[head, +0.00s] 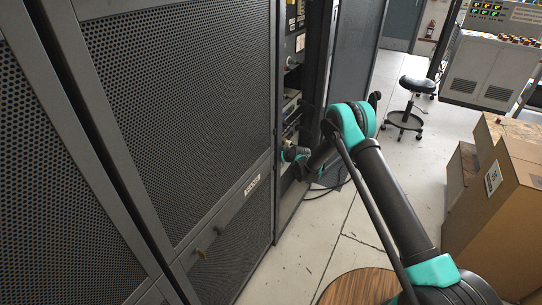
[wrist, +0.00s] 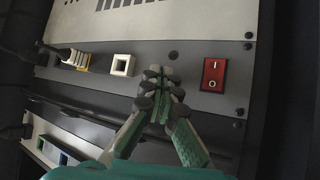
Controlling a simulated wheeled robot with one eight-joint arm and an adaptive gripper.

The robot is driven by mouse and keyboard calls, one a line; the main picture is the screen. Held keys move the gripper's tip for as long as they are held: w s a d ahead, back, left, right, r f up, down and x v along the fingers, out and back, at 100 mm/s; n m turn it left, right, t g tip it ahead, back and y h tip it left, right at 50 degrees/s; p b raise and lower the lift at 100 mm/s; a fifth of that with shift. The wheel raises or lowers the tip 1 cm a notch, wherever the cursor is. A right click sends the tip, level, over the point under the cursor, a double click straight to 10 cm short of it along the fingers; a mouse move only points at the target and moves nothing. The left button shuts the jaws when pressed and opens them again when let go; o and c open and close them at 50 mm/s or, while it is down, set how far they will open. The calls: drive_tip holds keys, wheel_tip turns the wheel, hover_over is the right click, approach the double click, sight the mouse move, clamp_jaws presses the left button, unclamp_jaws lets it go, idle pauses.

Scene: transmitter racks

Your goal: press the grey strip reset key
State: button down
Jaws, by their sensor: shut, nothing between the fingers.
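My gripper (wrist: 160,80) is shut and empty in the wrist view, its fingertips in front of a grey panel strip (wrist: 193,95). On this strip sit a white square key or socket (wrist: 123,65) left of the fingertips and a red rocker switch (wrist: 213,74) to their right. A small dark round spot (wrist: 173,55) lies just above the tips. I see no readable reset label, and the fingers hide part of the strip. I cannot tell whether the tips touch it. In the head view my gripper (head: 291,154) reaches into the open rack (head: 292,100).
A cable plug (wrist: 75,58) sits at the strip's left, with dark cables beside it. Perforated rack doors (head: 180,100) stand left in the head view. Cardboard boxes (head: 500,200) and a black stool (head: 408,105) stand right. A round wooden top (head: 358,287) is at the bottom.

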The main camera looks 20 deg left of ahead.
drive_tip(key=shift+a, duration=0.3)
drive_tip(key=shift+d, duration=0.15)
idle(0.4)
drive_tip(key=shift+d, duration=0.65)
drive_tip(key=d, duration=0.5)
drive_tip(key=shift+s, duration=0.25)
idle(0.7)
